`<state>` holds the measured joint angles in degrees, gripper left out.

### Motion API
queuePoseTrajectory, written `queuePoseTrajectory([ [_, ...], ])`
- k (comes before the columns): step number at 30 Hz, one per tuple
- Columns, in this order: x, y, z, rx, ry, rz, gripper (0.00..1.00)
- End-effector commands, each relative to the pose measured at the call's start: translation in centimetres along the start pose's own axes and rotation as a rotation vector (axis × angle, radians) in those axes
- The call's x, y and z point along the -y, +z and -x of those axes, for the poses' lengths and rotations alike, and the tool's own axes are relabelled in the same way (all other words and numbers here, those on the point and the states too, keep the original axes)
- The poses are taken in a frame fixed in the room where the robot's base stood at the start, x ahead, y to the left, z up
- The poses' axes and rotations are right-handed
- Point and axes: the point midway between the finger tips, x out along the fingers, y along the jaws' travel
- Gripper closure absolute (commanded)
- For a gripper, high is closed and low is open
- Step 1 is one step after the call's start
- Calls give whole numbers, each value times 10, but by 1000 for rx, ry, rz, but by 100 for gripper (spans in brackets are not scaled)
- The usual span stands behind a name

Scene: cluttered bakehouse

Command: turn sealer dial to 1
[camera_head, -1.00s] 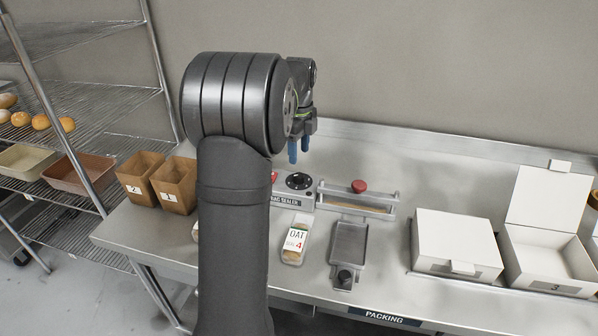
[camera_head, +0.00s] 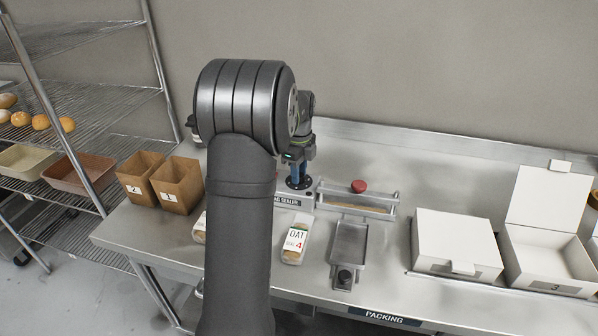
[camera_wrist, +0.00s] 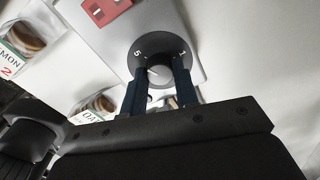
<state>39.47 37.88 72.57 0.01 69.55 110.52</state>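The sealer (camera_head: 287,201) is a grey box on the packing table, with its name label on the front. Its round black dial (camera_wrist: 152,46) shows in the wrist view with a light centre and the white marks 5 at left and 1 at right. My gripper (camera_wrist: 160,72) has its two dark blue fingers apart, one on each side of the dial's centre. I cannot tell whether they touch it. In the head view my gripper (camera_head: 298,180) is down at the dial and hides most of it. The dial's pointer setting is unclear.
A sealing bar with a red knob (camera_head: 359,186) stands right of the dial. An oat bread pack (camera_head: 295,240) and a grey tray (camera_head: 349,243) lie in front. Paper bags (camera_head: 178,186) stand left, white boxes (camera_head: 457,241) right. A red part (camera_wrist: 104,9) sits near the dial.

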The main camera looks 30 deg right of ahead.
Motion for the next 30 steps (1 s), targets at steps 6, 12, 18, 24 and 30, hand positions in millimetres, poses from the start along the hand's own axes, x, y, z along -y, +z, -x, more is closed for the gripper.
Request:
queuePoseTrajectory([
  [6,0,0,0,0,0,4,95],
  [12,0,0,0,0,0,50,95],
  [18,0,0,0,0,0,168,95],
  [24,0,0,1,0,0,345,95],
  [30,0,0,1,0,-1,537,95],
])
